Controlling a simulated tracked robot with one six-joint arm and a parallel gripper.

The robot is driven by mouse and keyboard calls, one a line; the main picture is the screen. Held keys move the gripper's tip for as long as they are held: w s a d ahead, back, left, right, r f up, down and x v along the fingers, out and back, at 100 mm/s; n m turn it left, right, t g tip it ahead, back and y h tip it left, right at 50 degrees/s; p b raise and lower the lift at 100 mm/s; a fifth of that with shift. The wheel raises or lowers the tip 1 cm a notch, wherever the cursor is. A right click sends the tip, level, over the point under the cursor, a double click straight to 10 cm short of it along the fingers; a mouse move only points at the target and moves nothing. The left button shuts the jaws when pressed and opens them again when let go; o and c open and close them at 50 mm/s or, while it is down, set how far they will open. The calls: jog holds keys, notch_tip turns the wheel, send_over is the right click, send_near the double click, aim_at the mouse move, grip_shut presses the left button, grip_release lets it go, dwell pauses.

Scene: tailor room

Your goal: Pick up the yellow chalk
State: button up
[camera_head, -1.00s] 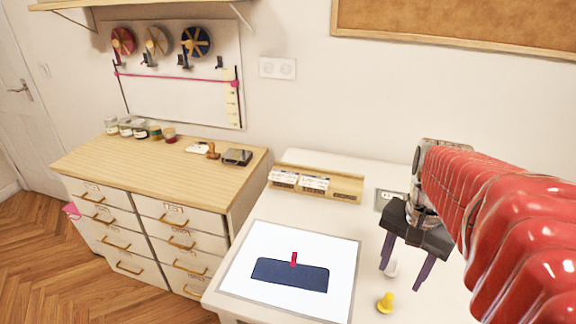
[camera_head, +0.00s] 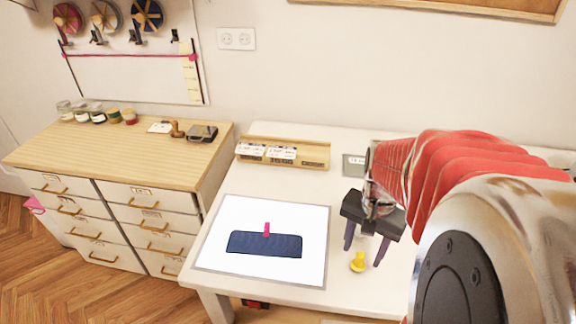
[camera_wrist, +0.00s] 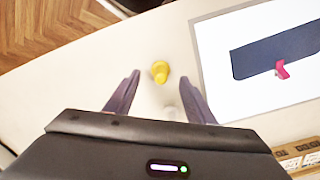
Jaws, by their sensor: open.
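The yellow chalk (camera_head: 354,262) stands on the white table, right of the mat with the dark cloth. It also shows in the wrist view (camera_wrist: 160,71), ahead of my fingertips and roughly midway between their lines. My gripper (camera_head: 364,248) is open and empty above the table, with its two purple fingers pointing down.
A white mat (camera_head: 309,270) holds a dark blue cloth (camera_head: 265,243) with a pink clip (camera_head: 267,230). A wooden rack (camera_head: 316,154) stands at the table's back. A small grey box (camera_head: 353,165) sits behind my gripper. The table's front edge is close to the chalk.

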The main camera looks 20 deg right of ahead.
aim_at(361, 254)
jog(key=shift+a+f, duration=0.1)
jog(key=shift+f, duration=1.85)
jog(key=shift+c, duration=0.4)
jog(key=c, duration=1)
